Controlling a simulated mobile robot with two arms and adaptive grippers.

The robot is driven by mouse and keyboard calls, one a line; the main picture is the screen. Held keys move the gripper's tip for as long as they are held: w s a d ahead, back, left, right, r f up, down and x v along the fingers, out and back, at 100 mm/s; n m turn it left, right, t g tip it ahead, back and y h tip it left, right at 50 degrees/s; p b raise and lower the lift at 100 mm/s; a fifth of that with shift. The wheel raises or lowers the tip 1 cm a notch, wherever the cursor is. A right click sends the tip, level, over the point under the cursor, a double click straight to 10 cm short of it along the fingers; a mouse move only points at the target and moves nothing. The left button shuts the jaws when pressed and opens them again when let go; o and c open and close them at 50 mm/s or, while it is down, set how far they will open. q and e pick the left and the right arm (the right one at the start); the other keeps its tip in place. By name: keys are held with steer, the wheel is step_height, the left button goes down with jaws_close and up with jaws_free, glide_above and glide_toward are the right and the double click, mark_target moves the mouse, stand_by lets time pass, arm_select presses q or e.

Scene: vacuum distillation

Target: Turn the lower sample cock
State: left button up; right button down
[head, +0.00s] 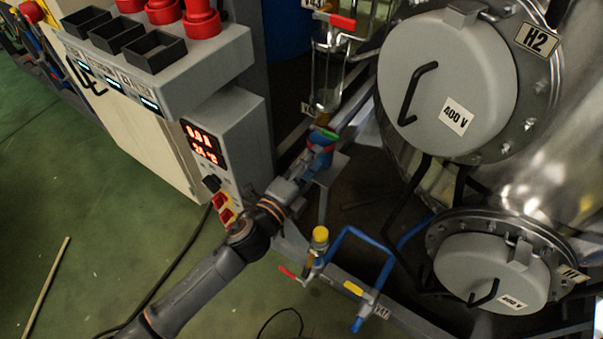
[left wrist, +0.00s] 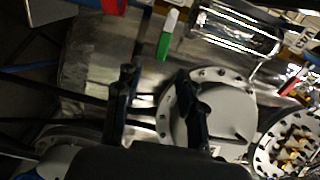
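A glass sight tube (head: 328,75) stands upright between the control cabinet and the steel vessel. A cock with a red lever (head: 342,22) sits at its top. A green lever (head: 325,133) shows near its lower end, beside my left gripper (head: 322,148). In the left wrist view a green and white lever (left wrist: 166,36) lies beyond the fingers, apart from them. The left fingers (left wrist: 158,95) are spread with nothing visible held between them. A red lever (left wrist: 290,86) shows at the right there. I cannot read the tags to tell which is the lower sample cock. My right gripper is out of view.
Round covers H2 (head: 448,75) and H1 (head: 490,272) are on the vessel at right. The cabinet (head: 225,145) is close at left.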

arm_select(q)
steer(key=v, duration=0.5)
stand_by(0.5)
steer(key=w+a+f+n+g+y, duration=0.1)
steer(key=a+f+n+y, duration=0.2)
steer(key=f, duration=0.5)
steer(key=a+f+n+g+y, duration=0.1)
steer(key=a+f+n+y, duration=0.2)
steer(key=f, duration=0.5)
steer(key=s+a+f+n+g+y+p, duration=0.1)
steer(key=s+a+f+n+g, duration=0.15)
steer(key=a+f, duration=0.4)
steer(key=s+a+f+n+g+y+p, duration=0.1)
steer(key=s+a+f+n, duration=0.25)
steer(key=f, duration=0.65)
steer(key=s+a+f+n+g+y, duration=0.1)
steer(key=s+a+f+n+g, duration=0.15)
steer(key=s+f, duration=0.4)
steer(key=s+a+f+n+g+y, duration=0.1)
steer(key=s+a+f+n, duration=0.2)
steer(key=s+f, duration=0.35)
steer(key=s+a+f+n+g, duration=0.1)
steer(key=s+f+n+g, duration=0.1)
steer(key=s, duration=0.9)
steer(key=s+a+f+n+g, duration=0.2)
steer(key=s+f+n, duration=0.1)
steer(key=s, duration=0.8)
steer(key=shift+s+g+y+p, duration=0.2)
steer(key=shift+g+y+p, duration=0.1)
